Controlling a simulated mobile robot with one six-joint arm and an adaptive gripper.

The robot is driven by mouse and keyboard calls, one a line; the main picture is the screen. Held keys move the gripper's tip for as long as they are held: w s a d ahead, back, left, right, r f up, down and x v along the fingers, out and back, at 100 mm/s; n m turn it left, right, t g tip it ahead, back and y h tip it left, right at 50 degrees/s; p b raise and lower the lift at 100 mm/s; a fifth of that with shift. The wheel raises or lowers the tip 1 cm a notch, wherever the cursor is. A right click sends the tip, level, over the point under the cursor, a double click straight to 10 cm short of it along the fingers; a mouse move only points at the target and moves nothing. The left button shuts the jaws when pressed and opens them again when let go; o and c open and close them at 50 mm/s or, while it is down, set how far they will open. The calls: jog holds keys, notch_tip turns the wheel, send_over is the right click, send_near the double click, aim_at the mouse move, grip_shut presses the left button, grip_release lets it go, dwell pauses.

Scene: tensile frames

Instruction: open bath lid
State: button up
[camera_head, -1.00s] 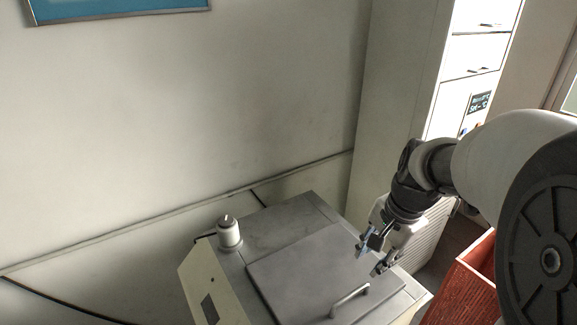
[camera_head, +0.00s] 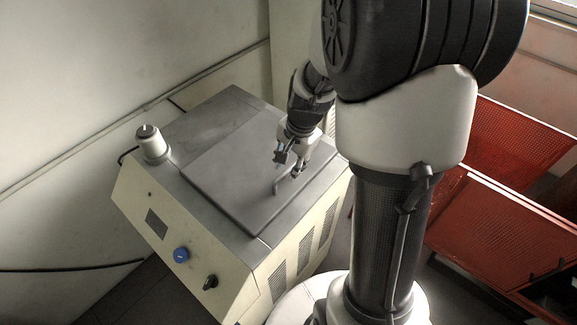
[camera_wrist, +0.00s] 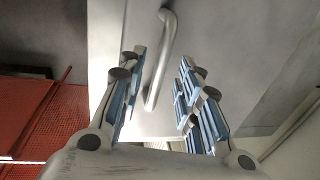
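The bath is a cream box with a grey top (camera_head: 212,108) and a closed, flat grey lid (camera_head: 225,165). The lid's bar handle (camera_head: 283,187) sits near its right edge. My gripper (camera_head: 288,165) is at the handle, fingers pointing down toward the lid. In the wrist view my gripper (camera_wrist: 161,62) is open, and the curved metal handle (camera_wrist: 158,75) shows in the gap between the two blue-padded fingers. I see no clear contact between fingers and handle. The lid (camera_wrist: 225,50) fills the background there.
A red perforated-metal unit (camera_head: 490,235) stands at the right. A wall rises behind the bath.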

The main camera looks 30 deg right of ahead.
jog(key=shift+f, duration=0.4)
jog(key=shift+c, duration=0.2)
grip_shut()
dwell(0.4)
